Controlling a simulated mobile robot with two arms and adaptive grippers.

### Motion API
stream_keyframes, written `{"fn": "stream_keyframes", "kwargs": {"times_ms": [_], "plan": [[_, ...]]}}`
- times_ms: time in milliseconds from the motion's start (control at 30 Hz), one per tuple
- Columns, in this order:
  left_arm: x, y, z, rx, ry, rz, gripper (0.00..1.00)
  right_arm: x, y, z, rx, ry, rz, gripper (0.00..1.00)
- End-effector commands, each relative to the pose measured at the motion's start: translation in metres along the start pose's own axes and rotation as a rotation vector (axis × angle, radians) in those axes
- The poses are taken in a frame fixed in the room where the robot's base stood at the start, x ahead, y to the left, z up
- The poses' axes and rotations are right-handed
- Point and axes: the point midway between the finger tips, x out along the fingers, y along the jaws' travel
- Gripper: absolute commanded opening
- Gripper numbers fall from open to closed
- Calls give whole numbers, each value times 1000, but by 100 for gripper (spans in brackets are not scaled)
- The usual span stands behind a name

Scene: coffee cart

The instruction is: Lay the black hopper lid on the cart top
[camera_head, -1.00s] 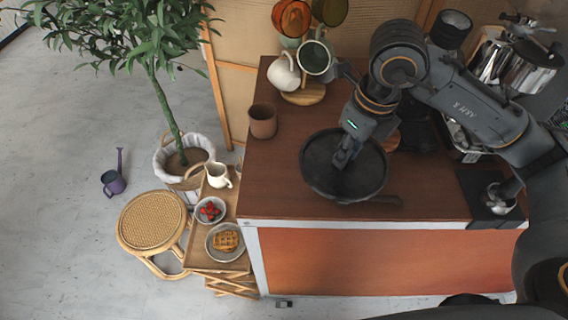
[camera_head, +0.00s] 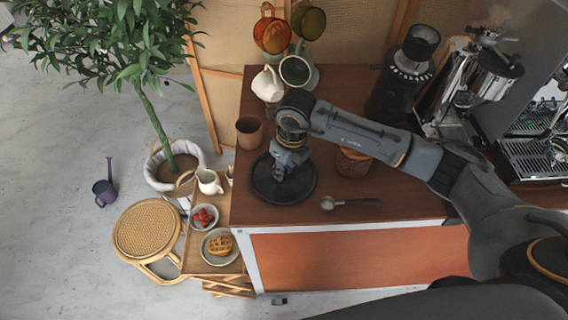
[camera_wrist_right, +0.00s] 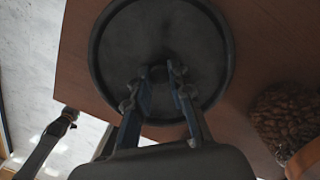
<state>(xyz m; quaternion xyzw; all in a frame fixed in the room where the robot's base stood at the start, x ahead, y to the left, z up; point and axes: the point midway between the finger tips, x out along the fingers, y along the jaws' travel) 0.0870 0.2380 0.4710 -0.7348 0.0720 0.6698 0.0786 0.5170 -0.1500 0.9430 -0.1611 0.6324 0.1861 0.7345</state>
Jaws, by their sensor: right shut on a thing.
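The black hopper lid (camera_head: 289,192) is a round dark disc with a raised rim, lying flat at the left front part of the brown cart top (camera_head: 400,208). My right gripper (camera_head: 281,172) reaches down over its middle and is shut on its centre. The right wrist view shows the lid's face (camera_wrist_right: 160,35) with both fingers of the right gripper (camera_wrist_right: 164,78) meeting at its centre. The lid is on or just above the wood; I cannot tell if it touches. My left gripper is not in view.
A terracotta cup (camera_head: 249,134) stands just behind the lid. A jar of coffee beans (camera_head: 352,163) and a metal-headed tool with a dark handle (camera_head: 350,204) are to its right. The grinder (camera_head: 405,75) and espresso machine (camera_head: 480,80) stand farther back. The front wood around the tool is clear.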

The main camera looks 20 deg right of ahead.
Motion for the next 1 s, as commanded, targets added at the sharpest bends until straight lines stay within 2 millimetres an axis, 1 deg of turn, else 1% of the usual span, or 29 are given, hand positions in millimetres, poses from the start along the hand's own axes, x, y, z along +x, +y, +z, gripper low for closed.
{"fn": "stream_keyframes", "kwargs": {"times_ms": [233, 367, 400, 467, 500, 800, 867, 933, 1000], "plan": [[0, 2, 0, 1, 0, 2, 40, 1, 0, 0, 0, -2, 0, 0], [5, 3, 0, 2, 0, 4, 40, 6, 0, 0, 0, -2, 0, 0], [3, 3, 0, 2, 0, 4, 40, 4, 0, 0, 0, -2, 0, 29], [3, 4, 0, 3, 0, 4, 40, 4, 0, 0, 0, -1, 0, 41], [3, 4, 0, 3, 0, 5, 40, 4, 0, 0, 0, -1, 0, 43], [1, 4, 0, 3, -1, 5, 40, 2, 0, 0, 0, -1, 0, 43], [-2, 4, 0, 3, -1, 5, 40, -2, 0, 0, 1, -1, 0, 43], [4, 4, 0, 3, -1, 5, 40, -6, -1, 1, 1, -4, -1, 43], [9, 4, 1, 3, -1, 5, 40, -18, -1, 1, 0, -6, -2, 43]]}}
